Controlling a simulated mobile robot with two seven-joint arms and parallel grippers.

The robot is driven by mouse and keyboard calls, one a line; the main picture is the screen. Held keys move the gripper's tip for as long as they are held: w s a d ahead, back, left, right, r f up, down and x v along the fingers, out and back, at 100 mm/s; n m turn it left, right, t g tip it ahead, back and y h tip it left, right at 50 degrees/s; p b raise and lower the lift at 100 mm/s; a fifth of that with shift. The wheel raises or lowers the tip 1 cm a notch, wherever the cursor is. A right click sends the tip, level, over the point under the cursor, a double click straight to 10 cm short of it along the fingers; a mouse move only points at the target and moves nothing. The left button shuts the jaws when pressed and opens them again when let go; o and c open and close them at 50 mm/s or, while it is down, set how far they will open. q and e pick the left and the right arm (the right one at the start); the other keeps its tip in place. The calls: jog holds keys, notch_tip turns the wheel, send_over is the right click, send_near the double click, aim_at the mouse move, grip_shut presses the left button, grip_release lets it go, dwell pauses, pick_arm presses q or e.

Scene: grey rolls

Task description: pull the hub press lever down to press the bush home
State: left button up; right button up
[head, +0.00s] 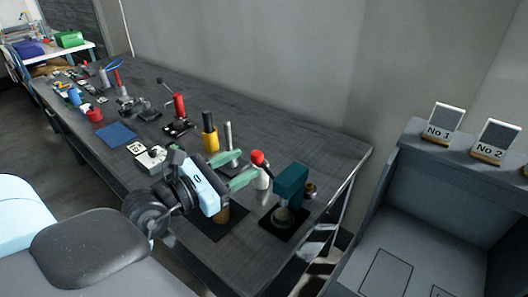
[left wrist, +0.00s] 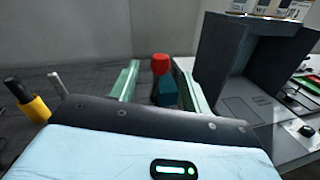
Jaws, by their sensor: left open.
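The hub press (head: 291,184) is a teal upright block on a black base at the near right end of the dark bench. Its lever ends in a red knob (head: 257,157), left of the block and raised. A round grey part (head: 284,213) sits low at the press; I cannot tell if it is the bush. My left gripper (head: 249,163) is open, its green fingers pointing at the knob. In the left wrist view the red knob (left wrist: 160,64) shows between the fingertips, with the teal press (left wrist: 165,92) below it. Contact is unclear. My right gripper is out of view.
A yellow-and-black cylinder (head: 210,133) and a red hand-lever tool (head: 179,108) stand farther left. A grey cabinet (head: 415,210) with "No 1" and "No 2" signs is at right. A wall runs behind the bench.

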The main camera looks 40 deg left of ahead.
aim_at(252, 159)
pick_arm(q)
jog(key=p+x, duration=0.1)
jog(key=x, duration=0.5)
jog(key=shift+r, duration=0.1)
jog(key=shift+w+d, duration=0.15)
jog(key=shift+w, duration=0.35)
grip_shut()
